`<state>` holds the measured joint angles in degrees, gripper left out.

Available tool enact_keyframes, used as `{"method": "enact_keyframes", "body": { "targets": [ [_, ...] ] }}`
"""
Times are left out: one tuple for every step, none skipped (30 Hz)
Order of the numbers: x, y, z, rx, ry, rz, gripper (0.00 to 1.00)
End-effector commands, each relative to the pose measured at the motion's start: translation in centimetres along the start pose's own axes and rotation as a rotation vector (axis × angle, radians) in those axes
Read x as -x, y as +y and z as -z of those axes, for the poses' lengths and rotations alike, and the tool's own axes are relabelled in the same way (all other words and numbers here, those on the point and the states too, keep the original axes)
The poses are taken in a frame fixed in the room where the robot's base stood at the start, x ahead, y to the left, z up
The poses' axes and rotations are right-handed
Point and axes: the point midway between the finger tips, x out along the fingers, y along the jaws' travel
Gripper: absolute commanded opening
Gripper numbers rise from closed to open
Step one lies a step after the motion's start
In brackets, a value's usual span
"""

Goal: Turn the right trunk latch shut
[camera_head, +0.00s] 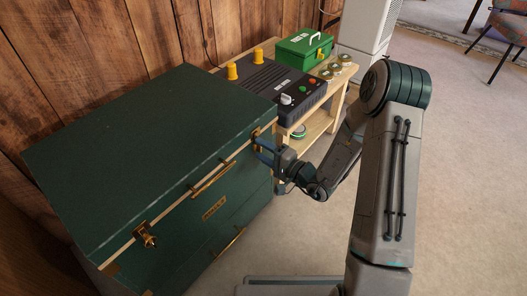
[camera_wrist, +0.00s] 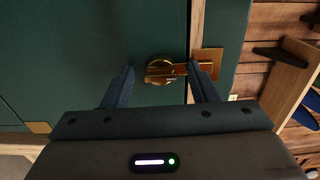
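The dark green trunk (camera_head: 130,150) stands with its lid down at the left in the head view. Its right latch (camera_head: 256,136) is brass, on the front near the right corner. In the wrist view the latch (camera_wrist: 160,72) has a round base and a bar reaching right across the pale seam to a square brass plate (camera_wrist: 210,62). My gripper (camera_head: 262,152) is at this latch. In the wrist view my gripper (camera_wrist: 161,72) is open, one finger on each side of the round base; the right fingertip overlaps the bar. Contact cannot be told.
The left latch (camera_head: 146,238) and a brass handle (camera_head: 213,181) are on the trunk's front. A wooden bench (camera_head: 341,80) beside the trunk holds a black control box (camera_head: 262,86) and a green case (camera_head: 304,49).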

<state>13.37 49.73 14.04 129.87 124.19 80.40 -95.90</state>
Motion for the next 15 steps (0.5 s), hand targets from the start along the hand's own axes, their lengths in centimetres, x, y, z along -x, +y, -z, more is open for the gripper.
{"method": "enact_keyframes", "body": {
  "targets": [
    [0.0,0.0,0.0,-0.001,-0.001,0.000,0.53],
    [0.0,0.0,0.0,-0.001,-0.001,0.000,0.53],
    [0.0,0.0,-0.1,-0.001,-0.001,0.000,0.53],
    [0.0,0.0,-0.1,-0.001,-0.001,0.000,0.53],
    [0.0,0.0,-0.1,-0.001,-0.001,0.001,0.53],
    [0.0,0.0,-0.1,-0.001,-0.001,0.000,0.53],
    [0.1,0.0,-0.1,-0.001,-0.001,0.000,0.53],
    [0.2,0.0,-0.1,-0.002,-0.001,0.000,0.53],
    [0.5,-0.1,0.0,-0.002,0.000,-0.001,0.53],
    [0.8,-0.1,0.0,-0.002,0.000,-0.001,0.53],
    [1.1,-0.1,0.0,-0.003,0.001,-0.002,0.53],
    [1.7,-0.1,0.0,-0.004,0.001,-0.002,0.53],
    [2.3,-0.1,0.1,-0.004,0.002,-0.002,0.53],
    [2.8,-0.2,0.0,-0.005,0.003,-0.002,0.53],
    [3.7,-0.2,0.0,-0.004,0.003,-0.002,0.53]
  ]
}}
